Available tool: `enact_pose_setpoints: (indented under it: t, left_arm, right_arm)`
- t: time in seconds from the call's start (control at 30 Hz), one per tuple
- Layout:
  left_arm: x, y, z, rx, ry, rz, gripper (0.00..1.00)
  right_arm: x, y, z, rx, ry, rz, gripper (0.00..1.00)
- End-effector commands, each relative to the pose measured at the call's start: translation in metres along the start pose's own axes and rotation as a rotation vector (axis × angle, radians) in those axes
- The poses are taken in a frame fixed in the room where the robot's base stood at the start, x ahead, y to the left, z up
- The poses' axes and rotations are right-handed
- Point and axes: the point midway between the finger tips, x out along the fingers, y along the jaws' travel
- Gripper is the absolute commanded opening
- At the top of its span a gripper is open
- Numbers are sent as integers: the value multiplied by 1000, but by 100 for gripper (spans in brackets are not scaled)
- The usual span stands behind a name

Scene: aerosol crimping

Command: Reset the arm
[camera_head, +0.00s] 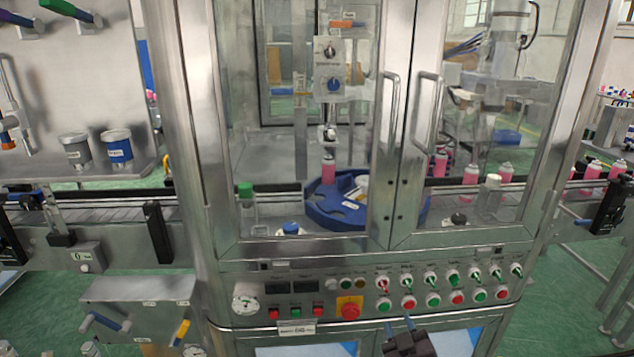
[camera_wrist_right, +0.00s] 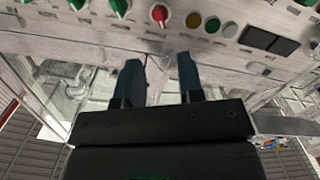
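My right gripper (camera_head: 399,323) is at the bottom of the head view, in front of the machine's control panel (camera_head: 400,314). In the right wrist view, its two dark fingers (camera_wrist_right: 160,62) are apart with nothing between them. They point towards the panel face, near a red selector switch (camera_wrist_right: 159,15). I cannot tell whether the fingertips touch the panel. My left gripper is not in view.
A crimping machine with closed glass doors and metal handles (camera_head: 391,125) fills the middle. Inside are a blue turntable (camera_head: 325,207) and pink cans (camera_head: 471,174). A red emergency button (camera_head: 348,308) is left of my gripper. A conveyor (camera_head: 110,212) runs left.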

Motion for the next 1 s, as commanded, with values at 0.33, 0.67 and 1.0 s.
enact_pose_setpoints:
  t: [0.33, 0.67, 1.0]
  left_arm:
    - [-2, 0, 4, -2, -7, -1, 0]
    - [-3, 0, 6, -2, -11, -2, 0]
    - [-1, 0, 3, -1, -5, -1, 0]
  right_arm:
    - [-76, 12, 44, 257, -188, -50, 35]
    - [-202, 11, 116, 327, -426, -95, 35]
    - [-265, 9, 151, 311, -543, -103, 35]
